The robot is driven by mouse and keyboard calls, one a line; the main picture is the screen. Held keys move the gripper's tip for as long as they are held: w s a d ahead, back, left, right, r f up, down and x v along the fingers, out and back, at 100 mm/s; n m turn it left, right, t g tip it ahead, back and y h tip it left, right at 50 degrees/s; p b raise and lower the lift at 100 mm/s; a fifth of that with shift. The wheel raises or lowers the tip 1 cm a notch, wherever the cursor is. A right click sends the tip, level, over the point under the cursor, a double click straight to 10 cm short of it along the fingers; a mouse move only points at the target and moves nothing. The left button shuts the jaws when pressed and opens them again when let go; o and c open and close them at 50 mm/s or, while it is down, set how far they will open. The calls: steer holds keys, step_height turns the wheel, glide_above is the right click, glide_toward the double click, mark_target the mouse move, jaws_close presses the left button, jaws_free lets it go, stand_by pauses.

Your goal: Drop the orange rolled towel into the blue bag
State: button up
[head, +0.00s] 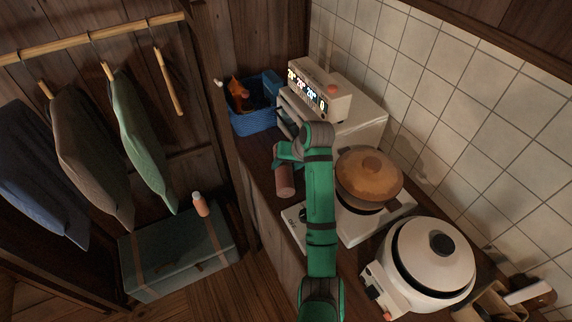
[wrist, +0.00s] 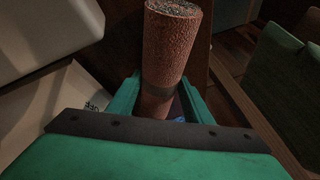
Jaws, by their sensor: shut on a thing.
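The orange rolled towel (head: 286,181) looks brownish orange and hangs below my gripper (head: 289,158) in the head view, over the left edge of the counter. In the wrist view, the towel (wrist: 172,55) stands lengthwise between the green fingers of my gripper (wrist: 160,102), which is shut on it. A blue, basket-like container (head: 254,121), which I take for the blue bag, stands at the far end of the counter. It is open at the top, and dark and orange-brown items show in it. The gripper and towel are apart from it, on the near side.
A white appliance with a lit display (head: 319,91) stands right of the blue container. A lidded pot (head: 369,176) and a white rice cooker (head: 432,262) stand nearer on the right. Hanging clothes (head: 139,128) and a trunk (head: 180,254) with a bottle (head: 200,205) are at left.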

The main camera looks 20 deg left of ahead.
steer(key=shift+s+a+f, duration=0.1)
steer(key=shift+s+a, duration=0.05)
steer(key=shift+a, duration=0.05)
steer(key=o, duration=1.1)
steer(key=shift+d, duration=0.1)
